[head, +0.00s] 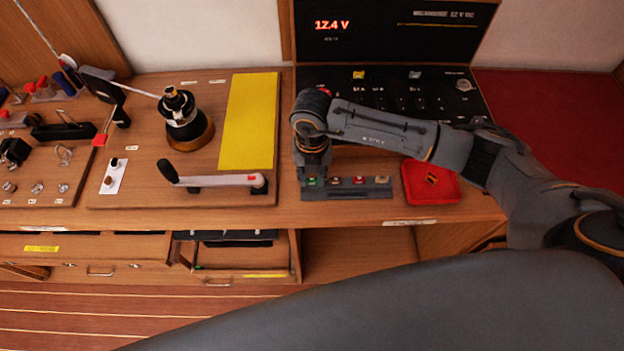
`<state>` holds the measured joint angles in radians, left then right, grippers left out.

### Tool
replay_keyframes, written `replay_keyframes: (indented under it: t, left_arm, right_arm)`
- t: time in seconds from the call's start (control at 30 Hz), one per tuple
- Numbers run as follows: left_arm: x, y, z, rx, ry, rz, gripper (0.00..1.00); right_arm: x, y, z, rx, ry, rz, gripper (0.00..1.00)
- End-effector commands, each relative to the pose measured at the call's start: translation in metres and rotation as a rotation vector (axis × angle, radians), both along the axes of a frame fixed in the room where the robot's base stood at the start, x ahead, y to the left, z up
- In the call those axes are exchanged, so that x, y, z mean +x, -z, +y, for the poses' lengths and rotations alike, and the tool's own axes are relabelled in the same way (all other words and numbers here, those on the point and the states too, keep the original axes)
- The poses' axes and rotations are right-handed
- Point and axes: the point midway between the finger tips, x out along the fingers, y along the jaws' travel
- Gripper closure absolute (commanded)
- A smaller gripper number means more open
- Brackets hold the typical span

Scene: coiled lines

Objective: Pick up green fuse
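A grey fuse block (345,194) sits near the front edge of the wooden counter, with a row of small coloured fuses in its top. The green fuse (311,182) appears at the block's left end, small and partly hidden. My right gripper (313,175) points down right over that left end, at or just above the green fuse. Its fingertips are too small and dark to show whether they are open or closed on it. My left gripper is not in view.
A red tray (447,190) with a small orange-and-black item lies right of the block. A winch handle (215,181) and black winch (182,118) stand to the left, near a yellow panel (248,120). A switch panel (400,98) rises behind.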

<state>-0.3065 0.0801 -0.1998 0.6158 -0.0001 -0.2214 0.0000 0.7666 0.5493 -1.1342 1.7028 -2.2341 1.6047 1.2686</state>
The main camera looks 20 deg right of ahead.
Motion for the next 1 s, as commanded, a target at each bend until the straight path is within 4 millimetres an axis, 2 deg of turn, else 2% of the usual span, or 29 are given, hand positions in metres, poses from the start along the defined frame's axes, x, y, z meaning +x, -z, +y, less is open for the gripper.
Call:
replay_keyframes:
  t: [0.37,0.57,0.7,0.77,1.0]
  left_arm:
    - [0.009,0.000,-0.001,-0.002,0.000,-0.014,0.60]
    - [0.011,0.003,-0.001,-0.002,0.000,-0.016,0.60]
    - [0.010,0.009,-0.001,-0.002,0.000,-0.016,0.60]
    - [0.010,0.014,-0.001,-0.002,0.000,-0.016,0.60]
    - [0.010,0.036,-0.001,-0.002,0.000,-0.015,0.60]
  right_arm:
    - [0.000,-0.001,0.000,0.000,0.000,-0.001,0.84]
    - [0.001,-0.012,0.000,0.002,0.000,-0.003,0.84]
    - [0.001,-0.032,0.000,0.001,0.000,-0.004,0.84]
    - [-0.008,-0.041,0.005,0.003,-0.005,-0.005,0.84]
    - [-0.055,-0.092,0.026,0.005,-0.010,-0.005,0.84]
